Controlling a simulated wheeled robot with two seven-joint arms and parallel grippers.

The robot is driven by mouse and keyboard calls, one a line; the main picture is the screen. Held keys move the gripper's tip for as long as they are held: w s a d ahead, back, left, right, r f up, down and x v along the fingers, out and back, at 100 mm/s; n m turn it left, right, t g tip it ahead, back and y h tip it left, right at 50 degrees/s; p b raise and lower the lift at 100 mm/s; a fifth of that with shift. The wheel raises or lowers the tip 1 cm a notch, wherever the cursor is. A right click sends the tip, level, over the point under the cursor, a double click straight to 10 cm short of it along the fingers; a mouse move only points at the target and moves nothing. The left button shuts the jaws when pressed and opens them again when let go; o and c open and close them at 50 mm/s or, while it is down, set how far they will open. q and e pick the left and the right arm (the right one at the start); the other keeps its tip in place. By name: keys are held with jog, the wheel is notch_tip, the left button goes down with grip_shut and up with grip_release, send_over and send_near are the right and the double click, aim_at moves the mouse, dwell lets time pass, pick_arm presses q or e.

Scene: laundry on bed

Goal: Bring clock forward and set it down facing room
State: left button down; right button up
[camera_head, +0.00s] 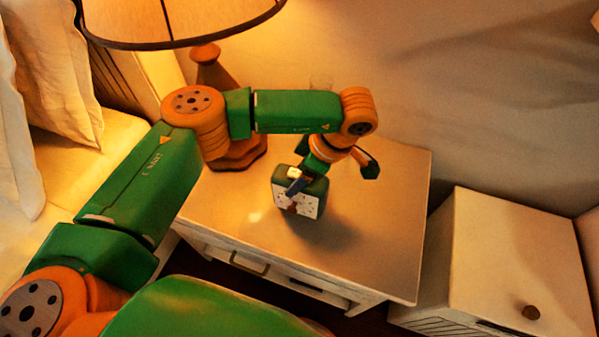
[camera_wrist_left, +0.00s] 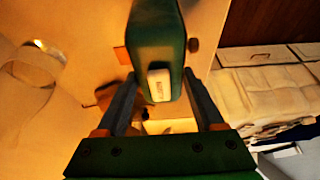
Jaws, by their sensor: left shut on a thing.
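The clock (camera_head: 301,202) is a small green box with a white face. It is at the middle of the nightstand (camera_head: 375,235), its face turned to the nightstand's front, the drawer side. I cannot tell whether its base touches the top. My left gripper (camera_head: 298,182) reaches over it from behind and is shut on its upper part. In the left wrist view the clock's green body (camera_wrist_left: 156,35), with a small white piece on it, lies between the two fingers of the gripper (camera_wrist_left: 162,85). My right gripper is not in view.
A lamp (camera_head: 205,70) with a wide shade stands at the nightstand's back left, beside my arm. The bed (camera_head: 75,160) with pillows is at left, a white cabinet (camera_head: 505,260) at right. The nightstand's right part is clear.

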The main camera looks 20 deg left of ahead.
pick_arm(q)
jog(key=shift+f, duration=0.4)
jog(key=shift+f+b, duration=0.15)
jog(key=shift+b, duration=0.2)
grip_release()
jog(key=shift+r+p, duration=0.3)
jog(key=shift+d+r, duration=0.15)
jog(key=shift+r, duration=0.15)
jog(key=v, duration=1.1)
jog(key=shift+s+r+b, duration=0.1)
jog(key=shift+r+b, duration=0.1)
jog(key=shift+b, duration=0.15)
